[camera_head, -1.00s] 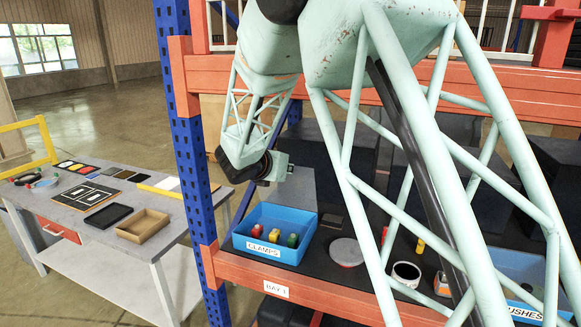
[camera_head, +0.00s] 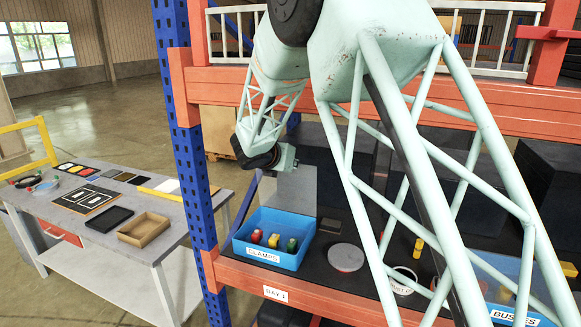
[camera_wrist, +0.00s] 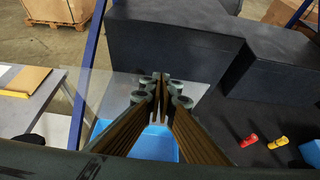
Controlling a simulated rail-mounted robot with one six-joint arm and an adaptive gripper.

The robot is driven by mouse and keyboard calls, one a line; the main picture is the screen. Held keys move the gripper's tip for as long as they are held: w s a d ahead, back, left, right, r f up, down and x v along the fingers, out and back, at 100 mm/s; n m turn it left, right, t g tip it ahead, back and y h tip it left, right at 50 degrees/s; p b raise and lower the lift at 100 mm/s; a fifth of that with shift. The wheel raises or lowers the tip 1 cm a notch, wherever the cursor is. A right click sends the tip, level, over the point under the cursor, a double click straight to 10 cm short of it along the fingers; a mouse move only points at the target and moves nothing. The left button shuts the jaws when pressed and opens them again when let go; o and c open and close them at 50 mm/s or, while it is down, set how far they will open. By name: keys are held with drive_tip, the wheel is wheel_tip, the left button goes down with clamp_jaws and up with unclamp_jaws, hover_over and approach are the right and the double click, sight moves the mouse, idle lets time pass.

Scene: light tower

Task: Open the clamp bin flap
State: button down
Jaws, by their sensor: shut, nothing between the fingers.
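The blue clamp bin (camera_head: 262,257), labelled CLAMPS, sits at the left end of the shelf. Red, yellow and green clamps (camera_head: 273,241) show inside it. Its pale see-through flap (camera_head: 303,190) stands raised at the back of the bin, leaving the top uncovered in the head view. The flap (camera_wrist: 102,92) also shows in the wrist view, behind my fingers, with part of the blue bin (camera_wrist: 163,151) below. My gripper (camera_wrist: 160,82) is shut and empty, above the bin and close to the flap. I cannot tell whether it touches the flap.
A blue rack post (camera_head: 190,130) stands left of the bin. Dark boxes (camera_wrist: 175,35) fill the shelf's back. A round grey-topped tin (camera_head: 346,257) sits right of the bin. Another blue bin (camera_head: 515,314) is farther right. A workbench (camera_head: 150,235) with trays stands at the left.

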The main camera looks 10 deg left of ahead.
drive_tip(key=shift+w+d+r, duration=0.15)
drive_tip(key=shift+w, duration=0.8)
drive_tip(key=shift+s, duration=0.15)
drive_tip(key=b+v, duration=0.1)
drive_tip(key=v, duration=1.2)
drive_tip(key=shift+b, duration=0.4)
